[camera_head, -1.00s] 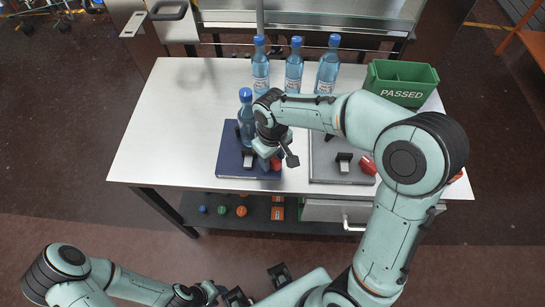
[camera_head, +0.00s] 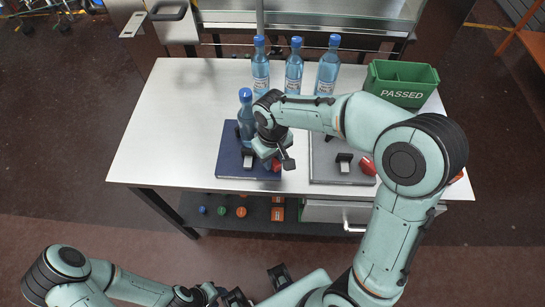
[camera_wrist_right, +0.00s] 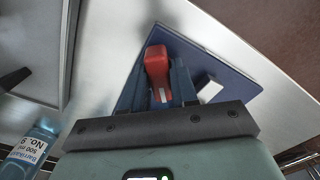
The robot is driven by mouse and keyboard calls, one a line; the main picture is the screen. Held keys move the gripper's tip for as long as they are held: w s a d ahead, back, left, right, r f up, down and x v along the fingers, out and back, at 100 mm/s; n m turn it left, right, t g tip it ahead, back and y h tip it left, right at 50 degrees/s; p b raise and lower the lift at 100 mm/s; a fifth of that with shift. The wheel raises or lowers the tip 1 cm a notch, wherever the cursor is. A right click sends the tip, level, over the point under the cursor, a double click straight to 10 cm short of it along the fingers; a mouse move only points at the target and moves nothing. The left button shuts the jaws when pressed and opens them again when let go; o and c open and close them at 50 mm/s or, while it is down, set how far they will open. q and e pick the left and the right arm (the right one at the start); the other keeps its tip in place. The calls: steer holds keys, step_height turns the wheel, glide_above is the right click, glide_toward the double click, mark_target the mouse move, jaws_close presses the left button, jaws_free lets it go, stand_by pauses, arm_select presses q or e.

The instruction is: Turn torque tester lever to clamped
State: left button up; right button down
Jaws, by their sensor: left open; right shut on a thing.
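The torque tester has a dark blue base plate (camera_head: 231,165) at the front middle of the table, with a bottle (camera_head: 246,118) upright on it. Its red lever (camera_wrist_right: 157,68) stands between my right gripper's fingers in the right wrist view, and my right gripper (camera_head: 270,160) is shut on it. In the head view, the gripper and wrist hide most of the lever; a bit of red shows below them. My left gripper (camera_head: 237,297) is low at the bottom edge, far from the table, open and empty.
A grey plate device (camera_head: 325,165) with a red part sits to the right. Several bottles (camera_head: 294,72) stand at the back. A green PASSED bin (camera_head: 401,82) is at back right. The table's left side (camera_head: 165,130) is clear.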

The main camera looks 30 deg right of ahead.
steer(key=m, duration=0.4)
steer(key=shift+b, duration=0.4)
steer(key=m, duration=0.4)
steer(key=shift+m+b, duration=0.35)
steer(key=shift+m, duration=0.05)
steer(key=m, duration=0.4)
steer(key=shift+b, duration=0.3)
arm_select(q)
steer(key=shift+s+f, duration=0.3)
steer(key=shift+f, duration=0.4)
steer(key=shift+s+f, duration=0.3)
steer(key=shift+f, duration=0.4)
arm_select(e)
steer(key=shift+m, duration=2.1)
steer(key=c, duration=1)
jaws_free()
steer(key=shift+o, duration=0.2)
steer(key=shift+r, duration=0.1)
arm_select(q)
steer(key=shift+w+r+p, duration=0.25)
steer(key=shift+r+p, duration=0.2)
steer(key=shift+r, duration=0.1)
steer(key=shift+w+r+p, duration=0.2)
steer(key=shift+r+p, duration=0.2)
steer(key=shift+r, duration=0.15)
arm_select(e)
step_height(320, 180, up, 13)
steer(key=shift+r, duration=0.15)
